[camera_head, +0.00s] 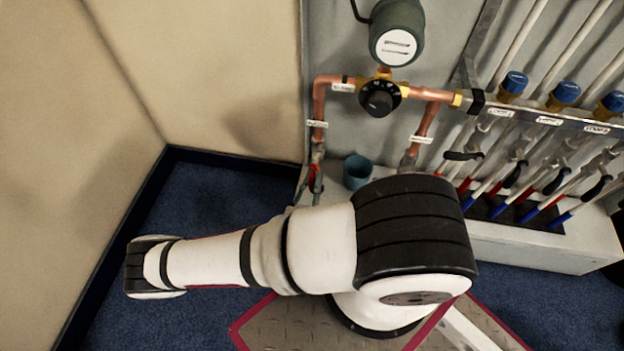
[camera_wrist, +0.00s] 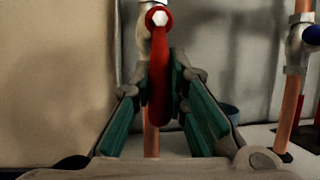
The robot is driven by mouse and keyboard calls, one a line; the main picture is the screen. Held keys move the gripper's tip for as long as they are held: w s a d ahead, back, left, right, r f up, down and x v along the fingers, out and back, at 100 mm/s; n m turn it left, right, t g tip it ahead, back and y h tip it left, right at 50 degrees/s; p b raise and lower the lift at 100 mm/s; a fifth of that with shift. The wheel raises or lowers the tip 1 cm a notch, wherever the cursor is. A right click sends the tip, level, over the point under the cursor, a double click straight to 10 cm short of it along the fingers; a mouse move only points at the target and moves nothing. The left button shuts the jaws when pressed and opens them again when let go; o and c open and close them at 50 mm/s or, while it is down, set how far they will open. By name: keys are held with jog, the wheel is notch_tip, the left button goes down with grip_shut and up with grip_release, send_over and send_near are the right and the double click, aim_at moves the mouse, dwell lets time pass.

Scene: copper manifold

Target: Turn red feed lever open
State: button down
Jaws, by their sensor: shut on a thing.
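The red feed lever (camera_wrist: 160,85) hangs down from a pale hex nut in the middle of the wrist view, in front of a vertical copper pipe (camera_wrist: 151,141). In this view the lever lines up roughly with the pipe. My gripper (camera_wrist: 162,78) has its teal-padded fingers on both sides of the lever and is shut on it. In the head view the red lever (camera_head: 315,179) shows small on the left pipe, below a white label.
A second copper pipe (camera_wrist: 290,112) with a blue-handled valve (camera_wrist: 312,35) stands at right in the wrist view. A teal cup (camera_head: 357,171) is between the pipes. A black dial (camera_head: 379,98) sits above.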

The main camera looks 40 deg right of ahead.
jog(key=shift+f, duration=0.15)
jog(key=c, duration=1.6)
grip_release()
jog(key=shift+o, duration=0.2)
jog(key=v, duration=1.2)
